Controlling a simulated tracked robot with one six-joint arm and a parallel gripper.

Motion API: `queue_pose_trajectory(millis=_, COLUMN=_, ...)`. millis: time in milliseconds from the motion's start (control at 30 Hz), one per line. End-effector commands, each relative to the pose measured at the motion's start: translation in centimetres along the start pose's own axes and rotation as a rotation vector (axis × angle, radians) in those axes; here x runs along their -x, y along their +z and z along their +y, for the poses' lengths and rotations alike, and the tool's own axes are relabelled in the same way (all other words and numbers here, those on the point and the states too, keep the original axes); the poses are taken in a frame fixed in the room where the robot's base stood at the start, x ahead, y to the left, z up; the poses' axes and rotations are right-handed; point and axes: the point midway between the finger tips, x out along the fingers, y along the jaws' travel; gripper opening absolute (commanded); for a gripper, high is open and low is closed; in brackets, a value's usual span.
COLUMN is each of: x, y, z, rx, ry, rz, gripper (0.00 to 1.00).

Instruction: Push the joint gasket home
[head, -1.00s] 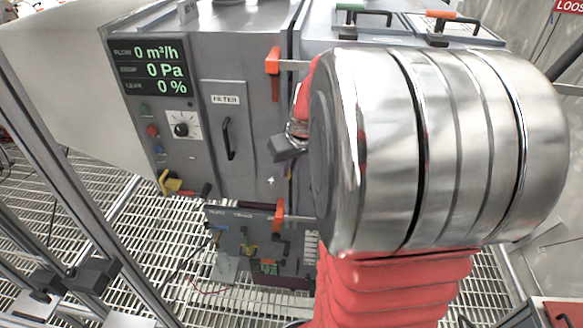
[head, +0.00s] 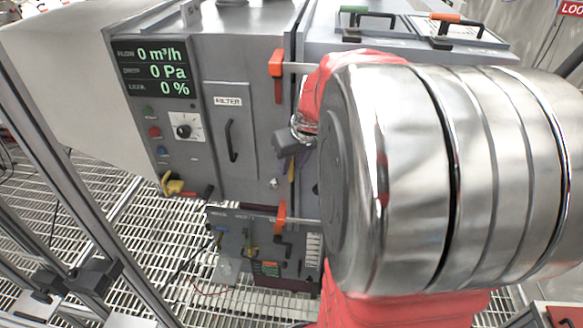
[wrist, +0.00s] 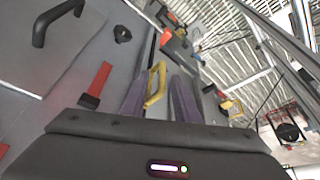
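A yellow loop-shaped piece (wrist: 155,86) shows at the dark joint line between two grey housings in the wrist view. It may belong to the joint gasket; I cannot make out the gasket itself. My gripper (wrist: 164,80) has its two purple fingers apart, one on each side of the yellow piece. I cannot tell whether either finger touches it. In the head view my gripper (head: 299,158) is small and partly hidden behind my arm, close to the housing front. A yellow sliver (head: 291,171) shows beside it.
The filter housing (head: 232,95) has a display (head: 155,71) reading zeros and a black door handle (head: 231,141). Orange-red latches (head: 277,66) (head: 281,216) sit at the joint above and below my gripper. Grated floor (head: 120,170) lies below; metal posts (head: 50,170) stand at left.

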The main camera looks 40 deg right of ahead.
Motion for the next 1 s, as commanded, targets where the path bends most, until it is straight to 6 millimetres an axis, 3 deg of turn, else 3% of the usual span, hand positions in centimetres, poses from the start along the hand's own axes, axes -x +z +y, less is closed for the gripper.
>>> queue_pose_trajectory(millis=400, x=7.4, y=-0.1, z=0.0, rx=0.0, ry=0.002, rz=0.003, gripper=0.28)
queue_pose_trajectory(millis=600, x=10.2, y=-0.1, z=0.0, rx=0.0, ry=0.002, rz=0.003, gripper=0.28)
queue_pose_trajectory(millis=1000, x=11.2, y=0.0, z=0.0, rx=0.0, ry=0.001, rz=0.001, gripper=0.28)
